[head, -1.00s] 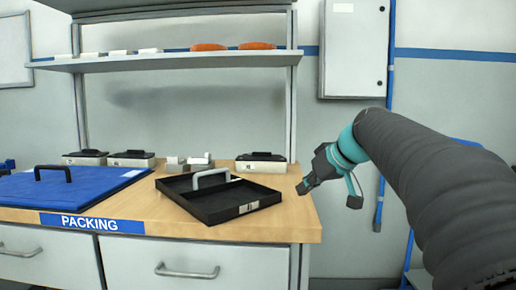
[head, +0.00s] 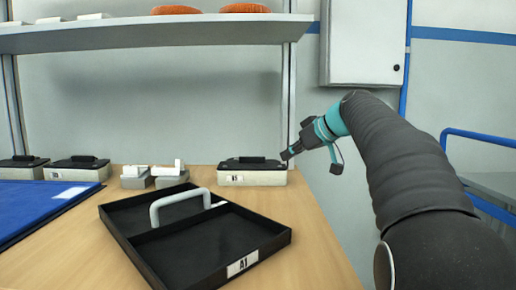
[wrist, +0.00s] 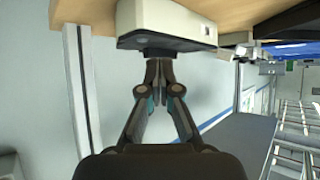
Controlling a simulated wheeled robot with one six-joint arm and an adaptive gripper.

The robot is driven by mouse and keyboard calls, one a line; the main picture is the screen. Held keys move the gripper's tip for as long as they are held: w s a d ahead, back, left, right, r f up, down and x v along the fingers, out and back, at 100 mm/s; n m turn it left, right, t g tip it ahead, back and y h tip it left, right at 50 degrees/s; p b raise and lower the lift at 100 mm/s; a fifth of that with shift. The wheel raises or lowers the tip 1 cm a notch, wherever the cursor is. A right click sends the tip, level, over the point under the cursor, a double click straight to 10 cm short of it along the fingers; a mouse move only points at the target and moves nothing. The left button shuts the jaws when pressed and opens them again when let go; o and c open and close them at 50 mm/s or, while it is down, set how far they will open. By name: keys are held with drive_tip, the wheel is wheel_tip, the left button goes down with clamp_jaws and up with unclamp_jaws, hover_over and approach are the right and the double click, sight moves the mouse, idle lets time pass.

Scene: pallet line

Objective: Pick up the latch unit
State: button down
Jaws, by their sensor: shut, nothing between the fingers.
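Two small grey blocks with white raised parts, likely latch units, stand side by side on the wooden table: a left one (head: 135,178) and a right one (head: 170,177). I cannot tell which one is meant. My gripper (head: 287,155) is shut and empty, beside the right end of a pale box with a black lid (head: 252,176). In the wrist view the closed fingertips (wrist: 158,65) point at the same box (wrist: 168,22), which appears upside down. I cannot tell whether they touch it.
A black tray with a grey handle and an A1 label (head: 130,235) lies in front. A blue board (head: 35,207) and more black-lidded boxes (head: 77,168) are at left. A shelf (head: 150,33) hangs above the table (head: 310,245).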

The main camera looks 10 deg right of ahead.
sight(258, 164)
drive_tip(key=w+a+p, duration=0.1)
drive_tip(key=w+a, duration=0.1)
drive_tip(key=w, duration=0.1)
drive_tip(key=w+a, duration=0.2)
drive_tip(key=w, duration=0.1)
drive_tip(key=w+a+p, duration=0.1)
drive_tip(key=w+a, duration=0.1)
drive_tip(key=w, duration=0.2)
drive_tip(key=shift+w+a+f+p, duration=0.1)
drive_tip(key=shift+a+f+p, duration=0.2)
drive_tip(key=shift+a, duration=0.05)
drive_tip(key=shift+f+b, duration=0.35)
drive_tip(key=shift+f, duration=0.25)
